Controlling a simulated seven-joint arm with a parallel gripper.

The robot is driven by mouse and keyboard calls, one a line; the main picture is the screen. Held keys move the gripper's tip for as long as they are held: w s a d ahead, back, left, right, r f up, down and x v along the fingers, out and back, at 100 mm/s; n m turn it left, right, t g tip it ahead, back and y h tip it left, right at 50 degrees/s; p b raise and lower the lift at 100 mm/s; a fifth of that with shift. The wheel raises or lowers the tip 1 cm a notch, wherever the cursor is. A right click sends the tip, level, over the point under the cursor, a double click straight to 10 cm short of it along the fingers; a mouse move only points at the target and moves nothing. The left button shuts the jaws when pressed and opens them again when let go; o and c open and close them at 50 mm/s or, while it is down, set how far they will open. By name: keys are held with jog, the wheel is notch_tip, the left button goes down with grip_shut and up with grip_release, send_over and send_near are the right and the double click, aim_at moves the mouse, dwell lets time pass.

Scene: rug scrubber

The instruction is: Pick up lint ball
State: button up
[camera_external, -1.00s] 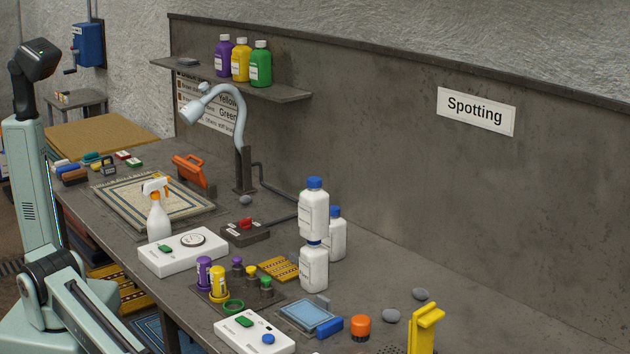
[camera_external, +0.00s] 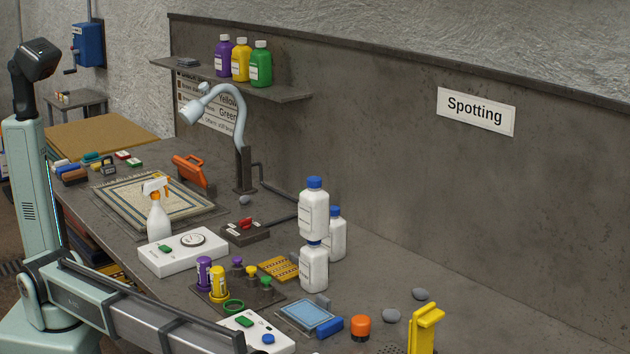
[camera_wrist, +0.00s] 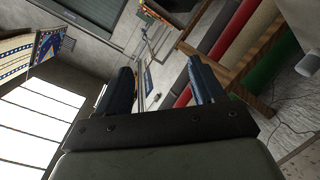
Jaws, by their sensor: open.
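In the external view my arm reaches out past the bottom edge, so the gripper is hidden there. No lint ball shows in the wrist view.
Stacked white bottles (camera_external: 314,210), an orange-capped jar (camera_external: 360,327), a yellow stand (camera_external: 426,325) and a blue pad (camera_external: 308,314) stand near the right-hand balls. A gooseneck lamp (camera_external: 240,110) rises at the back. The bench at the far right looks clear.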

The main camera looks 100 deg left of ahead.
jog(key=w+a+r+m+t, duration=0.15)
jog(key=w+a+r, duration=0.3)
jog(key=r, duration=0.85)
jog(key=w+a+r+t, duration=0.2)
jog(key=w+a+r, duration=0.3)
jog(key=r, duration=0.8)
jog(key=w+a+n+y, duration=0.2)
jog(key=w+a, duration=0.3)
jog(key=a, duration=0.1)
jog(key=w+a+f+n+g+y, duration=0.3)
jog(key=a+f+n, duration=0.3)
jog(key=a, duration=0.7)
jog(key=n+g+y, duration=0.6)
jog(key=n+g, duration=0.6)
jog(key=n, duration=0.5)
send_over(391, 311)
notch_tip(391, 311, down, 24)
jog(key=f, duration=0.5)
jog(key=w+f, duration=0.1)
jog(key=f, duration=0.1)
jog(key=shift+d+f, duration=0.2)
jog(key=shift+f, duration=0.1)
jog(key=shift+s+a+f, duration=0.1)
jog(key=shift+s+f, duration=0.15)
jog(key=shift+f, duration=1.15)
jog(key=shift+s+f, duration=0.2)
jog(key=shift+f, duration=1.15)
